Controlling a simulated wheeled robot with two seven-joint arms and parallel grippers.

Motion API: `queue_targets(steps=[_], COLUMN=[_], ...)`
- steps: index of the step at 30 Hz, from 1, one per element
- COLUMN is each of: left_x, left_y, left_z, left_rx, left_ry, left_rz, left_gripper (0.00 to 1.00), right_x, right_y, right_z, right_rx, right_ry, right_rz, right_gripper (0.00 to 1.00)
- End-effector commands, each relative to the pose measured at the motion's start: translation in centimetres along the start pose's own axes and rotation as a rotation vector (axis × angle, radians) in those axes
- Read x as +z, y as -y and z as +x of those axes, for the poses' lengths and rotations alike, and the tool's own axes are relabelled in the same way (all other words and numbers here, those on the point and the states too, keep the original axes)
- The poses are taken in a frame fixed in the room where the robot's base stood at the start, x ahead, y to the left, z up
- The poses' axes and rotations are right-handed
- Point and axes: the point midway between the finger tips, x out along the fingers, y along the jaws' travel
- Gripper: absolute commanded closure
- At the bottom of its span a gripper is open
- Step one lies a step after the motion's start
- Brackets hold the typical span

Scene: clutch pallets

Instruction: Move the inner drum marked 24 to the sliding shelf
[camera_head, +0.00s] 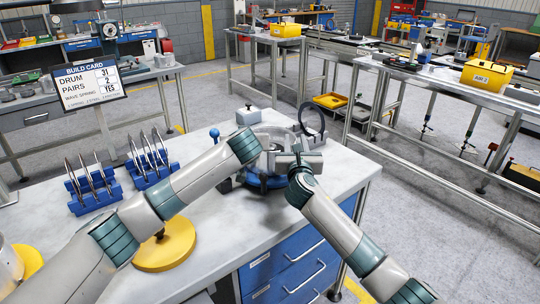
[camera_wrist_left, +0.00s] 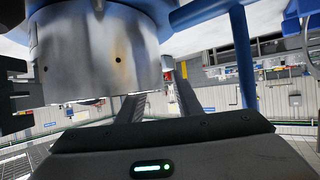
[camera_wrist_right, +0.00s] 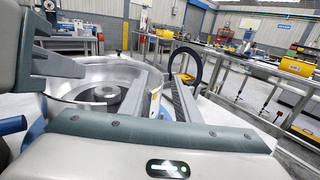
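A round grey metal drum-like part (camera_head: 272,137) sits on a blue base on the table. No number 24 is readable on it. In the right wrist view a wide metal bowl (camera_wrist_right: 75,75) with a dark round hub (camera_wrist_right: 106,94) inside fills the left. My right gripper (camera_wrist_right: 168,85) is at the bowl's right side, fingers apart; I cannot tell if they touch it. My left gripper (camera_wrist_left: 163,90) has its fingers apart beside a metal cylinder (camera_wrist_left: 95,50). In the head view my left arm's end hides part of the drum's left side. I cannot identify the sliding shelf.
A black ring (camera_head: 311,120) stands behind the drum. Blue racks (camera_head: 95,192) holding thin plates and a yellow disc (camera_head: 165,246) are at left. A build card (camera_head: 88,84) reads drum 31, pairs 2. A yellow bin (camera_head: 486,76) stands on the right bench.

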Motion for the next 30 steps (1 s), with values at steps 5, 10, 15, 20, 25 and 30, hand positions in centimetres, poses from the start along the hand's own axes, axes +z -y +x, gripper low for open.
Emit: queue_targets(steps=[5,10,15,20,25,30], left_x=[0.01,0.02,0.02,0.02,0.02,0.03], left_y=[0.01,0.13,0.26,0.38,0.49,0.61], left_z=[-0.01,0.03,0.08,0.12,0.16,0.2], left_rx=[0.0,-0.003,-0.005,-0.007,-0.009,-0.012], left_ry=[0.0,0.001,0.001,0.001,0.001,0.001], left_rz=[0.0,0.0,0.0,0.0,-0.001,-0.001], left_gripper=[0.97,1.0,1.0,1.0,1.0,1.0], right_x=[-0.02,-0.05,-0.07,-0.09,-0.1,-0.12], right_y=[0.01,0.09,0.16,0.21,0.27,0.33], right_z=[-0.02,-0.01,0.0,0.0,0.0,0.0], right_rx=[0.0,-0.002,-0.003,-0.003,-0.004,-0.005], right_ry=[0.0,-0.001,-0.001,-0.001,-0.001,-0.002], right_rz=[0.0,0.0,-0.001,-0.001,-0.001,-0.002], right_gripper=[0.99,1.0,1.0,1.0,1.0,1.0])
